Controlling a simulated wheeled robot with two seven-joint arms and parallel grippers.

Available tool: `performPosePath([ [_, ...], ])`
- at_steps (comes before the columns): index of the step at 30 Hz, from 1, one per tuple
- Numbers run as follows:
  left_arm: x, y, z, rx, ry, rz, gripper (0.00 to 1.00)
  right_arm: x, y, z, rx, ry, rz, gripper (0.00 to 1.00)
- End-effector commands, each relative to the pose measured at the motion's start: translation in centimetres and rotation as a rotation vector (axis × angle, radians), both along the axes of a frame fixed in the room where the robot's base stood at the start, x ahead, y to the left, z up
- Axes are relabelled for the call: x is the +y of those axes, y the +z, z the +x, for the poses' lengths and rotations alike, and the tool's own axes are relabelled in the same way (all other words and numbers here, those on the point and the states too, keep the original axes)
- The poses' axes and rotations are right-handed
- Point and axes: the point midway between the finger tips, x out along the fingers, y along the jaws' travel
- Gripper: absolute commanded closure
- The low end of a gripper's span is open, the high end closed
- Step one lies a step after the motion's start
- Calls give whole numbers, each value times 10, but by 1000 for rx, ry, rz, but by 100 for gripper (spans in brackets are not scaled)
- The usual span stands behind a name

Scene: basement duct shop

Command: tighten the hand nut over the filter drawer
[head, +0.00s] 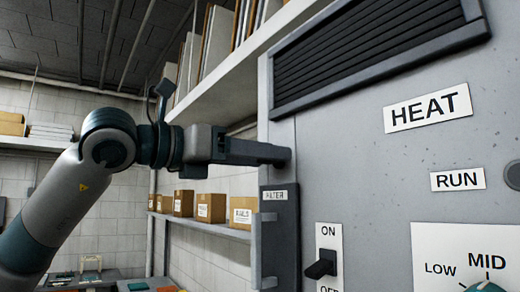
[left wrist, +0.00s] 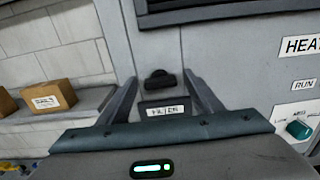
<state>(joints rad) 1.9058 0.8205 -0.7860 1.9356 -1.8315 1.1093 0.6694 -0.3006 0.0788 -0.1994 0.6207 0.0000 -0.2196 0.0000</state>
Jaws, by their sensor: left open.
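The hand nut (left wrist: 159,80) is a small dark knob on the grey cabinet face, just above the filter drawer (left wrist: 150,102) with its white FILTER label. In the head view the filter drawer (head: 283,240) is a dark upright panel with a handle on its left. My left gripper (head: 280,157) reaches in from the left, level with the spot above the drawer, and covers the nut there. In the left wrist view my left gripper (left wrist: 160,77) is open, one finger on each side of the nut, with gaps between. Contact with the cabinet cannot be told. My right gripper is not in view.
The cabinet (head: 370,180) carries a louvred vent (head: 370,50), HEAT and RUN labels, an ON switch (head: 321,265) and a teal dial knob (left wrist: 298,129). A shelf with cardboard boxes (head: 211,208) is on the wall behind. An overhead shelf (head: 225,75) runs above my arm.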

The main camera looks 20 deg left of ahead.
Motion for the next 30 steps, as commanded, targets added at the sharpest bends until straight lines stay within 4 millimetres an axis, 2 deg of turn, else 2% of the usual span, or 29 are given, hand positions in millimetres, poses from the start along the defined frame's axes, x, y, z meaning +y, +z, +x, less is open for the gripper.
performPosePath([
  [9, -1, 0, 2, 0, 0, 0, 41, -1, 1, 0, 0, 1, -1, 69],
  [10, -1, 0, 2, 0, 0, 0, 45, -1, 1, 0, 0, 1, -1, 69],
  [12, -1, 0, 2, 0, 0, 0, 62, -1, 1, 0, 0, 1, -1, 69],
  [15, -1, 0, 2, -1, 0, 1, 82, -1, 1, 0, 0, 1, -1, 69],
  [30, -2, -2, 1, -49, -1, 62, 82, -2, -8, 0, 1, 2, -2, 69],
])
